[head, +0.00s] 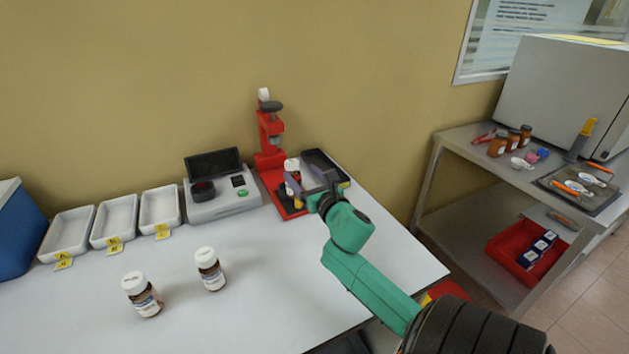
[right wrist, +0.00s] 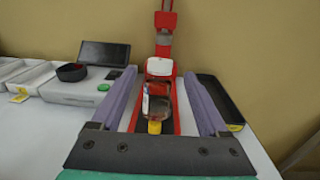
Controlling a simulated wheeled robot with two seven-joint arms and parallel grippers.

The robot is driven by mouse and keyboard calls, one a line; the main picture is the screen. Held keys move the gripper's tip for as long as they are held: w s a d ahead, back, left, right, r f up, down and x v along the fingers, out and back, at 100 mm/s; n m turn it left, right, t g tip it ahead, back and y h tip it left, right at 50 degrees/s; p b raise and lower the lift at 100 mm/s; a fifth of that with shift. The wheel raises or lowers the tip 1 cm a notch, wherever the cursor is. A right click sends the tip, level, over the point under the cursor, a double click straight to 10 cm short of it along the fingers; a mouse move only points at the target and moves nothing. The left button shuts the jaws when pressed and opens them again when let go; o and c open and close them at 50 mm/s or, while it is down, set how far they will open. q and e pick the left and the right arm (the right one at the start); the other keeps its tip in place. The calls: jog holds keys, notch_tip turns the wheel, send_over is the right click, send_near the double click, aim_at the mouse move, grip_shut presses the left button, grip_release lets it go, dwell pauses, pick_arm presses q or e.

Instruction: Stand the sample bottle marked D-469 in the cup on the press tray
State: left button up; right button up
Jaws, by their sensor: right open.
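A sample bottle with a white cap (right wrist: 159,67) stands upright at the press tray (right wrist: 176,118), between my right gripper's fingers as seen in the right wrist view. Its cap shows in the head view (head: 291,164). The cup around its base is hard to make out, and its mark cannot be read. My right gripper (head: 305,182) is open in front of the red press (head: 269,135), its purple fingers apart on either side of the bottle with gaps. Two more white-capped brown bottles stand on the table, one at front left (head: 142,296) and one nearer the middle (head: 209,270). My left gripper is out of view.
A grey instrument (head: 222,203) stands left of the press, with several white trays (head: 115,220) with yellow tags beyond it. A dark tray (head: 325,166) lies right of the press. A side table (head: 470,150) with jars and tools stands at right.

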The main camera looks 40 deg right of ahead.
jog(key=b+v, duration=0.1)
jog(key=v, duration=0.7)
jog(key=shift+r, duration=0.15)
